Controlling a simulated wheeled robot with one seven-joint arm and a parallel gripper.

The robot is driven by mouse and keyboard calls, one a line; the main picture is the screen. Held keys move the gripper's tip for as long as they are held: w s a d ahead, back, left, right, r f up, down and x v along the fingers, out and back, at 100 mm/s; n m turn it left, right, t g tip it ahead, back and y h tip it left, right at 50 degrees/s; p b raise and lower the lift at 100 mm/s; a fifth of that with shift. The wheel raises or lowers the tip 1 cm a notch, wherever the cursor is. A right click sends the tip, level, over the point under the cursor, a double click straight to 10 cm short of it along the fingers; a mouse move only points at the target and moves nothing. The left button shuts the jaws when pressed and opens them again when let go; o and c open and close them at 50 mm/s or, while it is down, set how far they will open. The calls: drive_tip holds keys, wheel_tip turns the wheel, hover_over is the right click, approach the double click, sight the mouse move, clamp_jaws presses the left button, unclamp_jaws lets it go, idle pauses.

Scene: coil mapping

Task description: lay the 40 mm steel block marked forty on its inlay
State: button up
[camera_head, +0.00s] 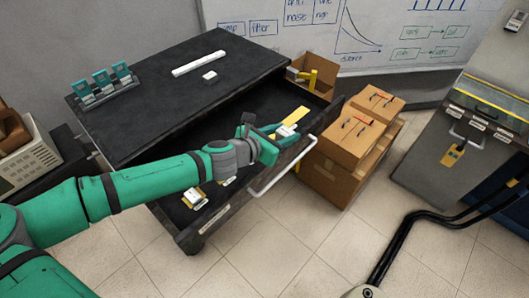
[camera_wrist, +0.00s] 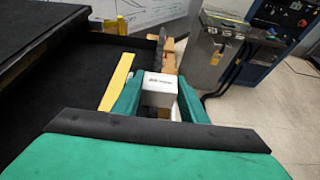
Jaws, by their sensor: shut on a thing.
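My gripper (camera_head: 283,134) is over the open drawer, near its front right. In the wrist view my gripper (camera_wrist: 160,98) is shut on a pale steel block (camera_wrist: 160,83), with one green finger on each side. The block (camera_head: 287,131) also shows between the fingers in the head view. Its top carries small dark print that I cannot read. I cannot tell whether it touches the drawer floor. Small pale-and-yellow pieces (camera_head: 194,198) lie in the drawer's front left part. I cannot make out which inlay is marked forty.
A yellow strip (camera_head: 295,116) lies in the black drawer beside my gripper; it also shows in the wrist view (camera_wrist: 117,82). The drawer's pale handle (camera_head: 283,168) juts out in front. Cardboard boxes (camera_head: 350,140) stand close on the right. The black worktop (camera_head: 150,105) lies behind.

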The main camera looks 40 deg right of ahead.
drive_tip(key=shift+d+f, duration=0.1)
drive_tip(key=shift+d, duration=0.05)
drive_tip(key=w+a+f, duration=0.1)
drive_tip(key=w+f, duration=0.1)
drive_tip(key=w, duration=0.1)
drive_tip(key=w+a+f, duration=0.2)
drive_tip(key=w+f, duration=0.1)
drive_tip(key=w, duration=0.1)
drive_tip(key=w+a+f, duration=0.2)
drive_tip(key=w+f, duration=0.1)
drive_tip(key=w, duration=0.1)
drive_tip(key=shift+f, duration=0.15)
drive_tip(key=shift+w+a+f, duration=0.2)
drive_tip(key=shift+w+f, duration=0.1)
drive_tip(key=shift+f, duration=0.15)
drive_tip(key=shift+w+a+f, duration=0.1)
drive_tip(key=shift+w+f, duration=0.05)
drive_tip(key=shift+f, duration=0.75)
drive_tip(key=shift+w+a+f, duration=0.1)
drive_tip(key=shift+f, duration=0.8)
drive_tip(key=shift+f, duration=0.15)
drive_tip(key=o, duration=1.2)
